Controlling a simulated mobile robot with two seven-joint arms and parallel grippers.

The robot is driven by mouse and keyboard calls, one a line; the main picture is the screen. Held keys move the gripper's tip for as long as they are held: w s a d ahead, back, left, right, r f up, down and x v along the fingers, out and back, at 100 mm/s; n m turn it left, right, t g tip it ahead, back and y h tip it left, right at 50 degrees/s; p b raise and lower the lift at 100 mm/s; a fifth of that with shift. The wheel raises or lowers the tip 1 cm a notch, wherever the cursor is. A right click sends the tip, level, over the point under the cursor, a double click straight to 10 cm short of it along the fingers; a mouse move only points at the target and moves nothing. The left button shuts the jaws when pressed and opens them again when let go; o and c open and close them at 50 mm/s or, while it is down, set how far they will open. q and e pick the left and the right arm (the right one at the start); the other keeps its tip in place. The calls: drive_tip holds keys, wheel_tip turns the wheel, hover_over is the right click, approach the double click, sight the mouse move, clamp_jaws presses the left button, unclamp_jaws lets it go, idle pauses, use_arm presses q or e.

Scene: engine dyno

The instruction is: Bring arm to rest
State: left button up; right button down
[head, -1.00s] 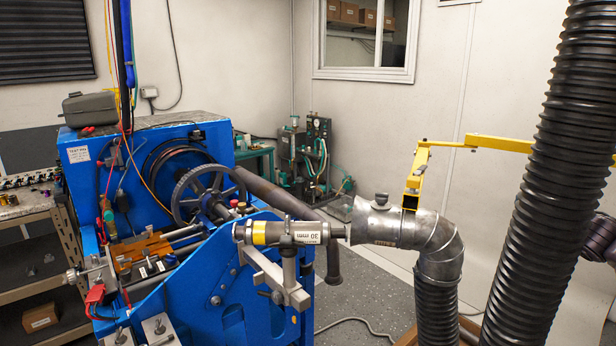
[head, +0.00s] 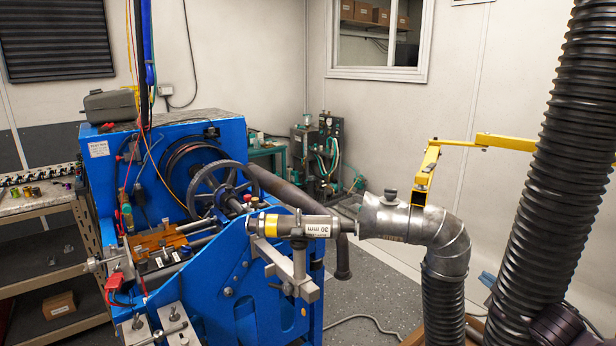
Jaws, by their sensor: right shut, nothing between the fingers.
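My right gripper (head: 552,326) shows as dark, purplish parts low at the right edge of the head view, against the lower part of the big black hose. It is shut with nothing held, and its fingertips are hard to make out. It is well to the right of the blue test stand. My left gripper is out of view.
The ribbed black hose (head: 568,130) rises at the right, close to my right arm. A metal exhaust elbow (head: 440,238) under a yellow bracket (head: 428,165) stands left of it. The blue dyno stand (head: 230,285) fills the centre left. Grey floor (head: 385,290) shows between.

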drive_tip(key=s+a+f+m+g, duration=0.1)
drive_tip(key=s+a+f+m, duration=0.2)
drive_tip(key=s+a+f, duration=0.2)
drive_tip(key=s+a+f+m+g+h, duration=0.1)
drive_tip(key=s+a+f+m, duration=0.3)
drive_tip(key=s+f, duration=0.7)
drive_tip(key=s+a+f+m+g+h, duration=0.1)
drive_tip(key=s+a+f+m+g, duration=0.1)
drive_tip(key=s+a+f, duration=0.5)
drive_tip(key=s+f+m, duration=0.1)
drive_tip(key=s, duration=0.4)
drive_tip(key=shift+s+m, duration=0.3)
drive_tip(key=shift+m, duration=0.1)
